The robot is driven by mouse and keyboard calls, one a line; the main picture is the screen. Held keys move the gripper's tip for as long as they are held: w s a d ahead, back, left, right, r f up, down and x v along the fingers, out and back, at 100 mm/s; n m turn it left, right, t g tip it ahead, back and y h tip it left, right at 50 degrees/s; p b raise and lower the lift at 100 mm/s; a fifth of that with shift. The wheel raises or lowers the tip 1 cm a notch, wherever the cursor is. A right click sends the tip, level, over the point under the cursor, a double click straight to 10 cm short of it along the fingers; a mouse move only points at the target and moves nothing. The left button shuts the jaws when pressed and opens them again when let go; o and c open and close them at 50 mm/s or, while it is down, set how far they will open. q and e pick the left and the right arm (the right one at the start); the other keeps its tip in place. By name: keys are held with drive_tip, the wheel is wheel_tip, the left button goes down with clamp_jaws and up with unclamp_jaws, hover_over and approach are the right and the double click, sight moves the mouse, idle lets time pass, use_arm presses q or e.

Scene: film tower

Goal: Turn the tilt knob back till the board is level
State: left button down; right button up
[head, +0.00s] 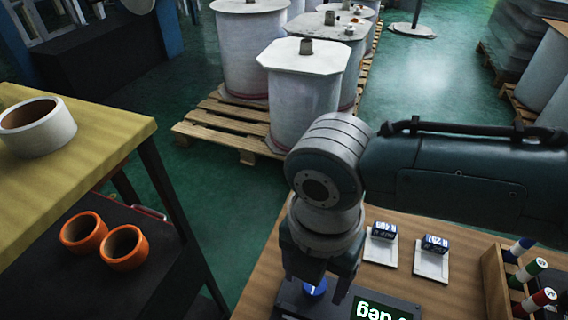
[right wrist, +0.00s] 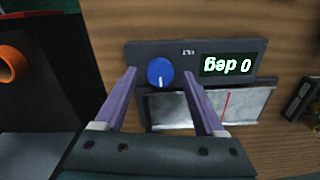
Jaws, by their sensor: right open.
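The blue tilt knob (right wrist: 160,72) with a white pointer mark sits on a dark panel (right wrist: 180,50) labelled TILT. It also shows in the head view (head: 315,289). The panel's green display (right wrist: 228,65) reads 0 deg, upside down in the right wrist view. A pale grey board (right wrist: 247,104) with a red line lies beside the panel, partly hidden by a finger; I cannot judge its tilt by eye. My right gripper (right wrist: 158,70) is open, with one finger on each side of the knob and gaps between. It points down in the head view (head: 316,287). My left gripper is out of view.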

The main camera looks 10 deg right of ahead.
wheel_tip(320, 180, up, 10)
drive_tip(key=p, duration=0.2)
drive_tip(key=shift+f, duration=0.15)
drive_tip(key=shift+a+p, duration=0.1)
drive_tip(key=shift+p, duration=0.2)
drive_tip(key=s+a+r+m+t+y+p, duration=0.2)
drive_tip(key=s+a+r+m+y+p, duration=0.3)
drive_tip(key=m, duration=0.6)
drive_tip(key=s+d+r+m+t+h+p, duration=0.1)
drive_tip(key=s+d+r+m+h, duration=0.2)
drive_tip(key=d+m, duration=0.4)
drive_tip(key=s+d+r+m+t+h+p, duration=0.15)
drive_tip(key=s+d+r+m, duration=0.25)
drive_tip(key=d+m, duration=0.4)
wheel_tip(320, 180, up, 38)
drive_tip(key=p, duration=3.8)
drive_tip(key=shift+a+f+g, duration=0.2)
drive_tip(key=shift+a+g, duration=0.1)
drive_tip(key=shift+g, duration=0.05)
